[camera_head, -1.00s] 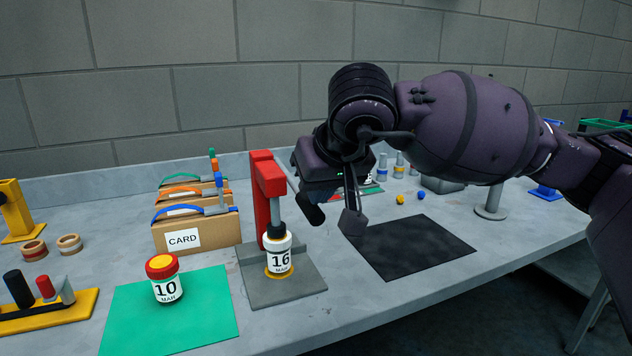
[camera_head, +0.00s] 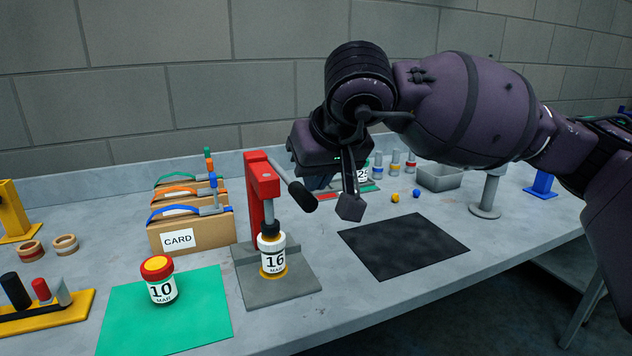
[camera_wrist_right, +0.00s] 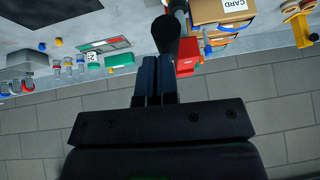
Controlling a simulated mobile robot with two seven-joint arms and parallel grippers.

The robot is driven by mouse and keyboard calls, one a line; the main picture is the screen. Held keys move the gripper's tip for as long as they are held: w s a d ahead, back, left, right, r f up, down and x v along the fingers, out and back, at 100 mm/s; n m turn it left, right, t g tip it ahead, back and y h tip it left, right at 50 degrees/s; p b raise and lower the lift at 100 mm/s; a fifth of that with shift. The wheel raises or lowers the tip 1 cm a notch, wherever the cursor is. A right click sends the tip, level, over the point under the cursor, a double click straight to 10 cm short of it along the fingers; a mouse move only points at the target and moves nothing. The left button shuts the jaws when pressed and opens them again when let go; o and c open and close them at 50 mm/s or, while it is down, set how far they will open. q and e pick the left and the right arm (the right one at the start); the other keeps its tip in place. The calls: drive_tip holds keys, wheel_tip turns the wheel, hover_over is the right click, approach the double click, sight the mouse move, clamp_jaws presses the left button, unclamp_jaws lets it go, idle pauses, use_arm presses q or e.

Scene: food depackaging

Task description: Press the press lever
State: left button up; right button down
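The press (camera_head: 262,190) is a red frame on a grey base, left of centre in the head view. Its lever (camera_head: 303,197) has a black handle slanting down to the right. The ram's dark end is at the top of a white bottle marked 16 MAR (camera_head: 273,262), which stands upright on the base. My right gripper (camera_head: 350,207) is just right of the handle. In the wrist view, its two fingers (camera_wrist_right: 156,62) lie side by side, closed, with the lever handle (camera_wrist_right: 167,38) just beyond their tips. I cannot tell whether they touch. My left gripper is not in view.
A bottle with a red and yellow lid marked 10 MAR (camera_head: 160,280) stands on a green mat (camera_head: 195,320). Card boxes (camera_head: 215,232) stand behind, left of the press. A black mat (camera_head: 405,245) lies clear at right. A grey tray (camera_head: 440,178) is further back.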

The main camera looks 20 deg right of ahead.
drive_tip(key=v, duration=1.1)
drive_tip(key=shift+p, duration=0.35)
drive_tip(key=shift+s+d+f, duration=0.1)
drive_tip(key=shift+d+f, duration=0.05)
